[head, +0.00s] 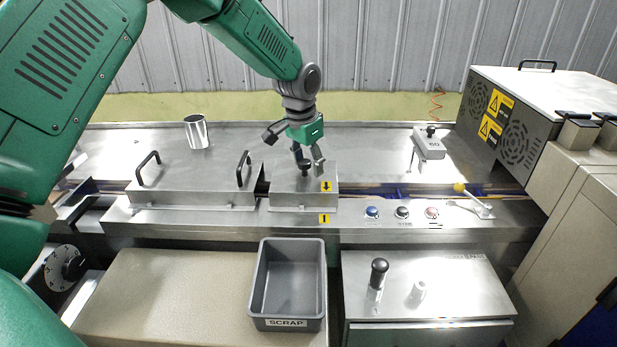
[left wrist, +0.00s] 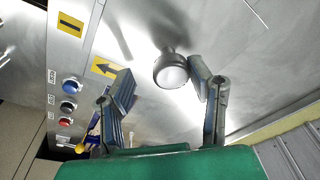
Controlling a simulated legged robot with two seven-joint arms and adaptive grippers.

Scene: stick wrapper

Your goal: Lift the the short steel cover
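The short steel cover (head: 288,200) sits on the machine bed near the middle of the head view, with a yellow arrow label at its right end. A dark round knob (head: 304,168) stands on its top. My left gripper (head: 308,163) comes down from above and is at the knob. In the left wrist view the knob (left wrist: 171,70) is between the open fingers, close to the right finger and apart from the left one. I cannot tell whether the right finger touches it. My right gripper is in neither view.
A longer steel cover (head: 195,186) with two black handles sits just left of the short one. A steel cup (head: 197,132) stands behind it. A grey scrap bin (head: 289,325) is in front. Buttons (head: 402,212) and a yellow-knobbed lever (head: 474,199) are to the right.

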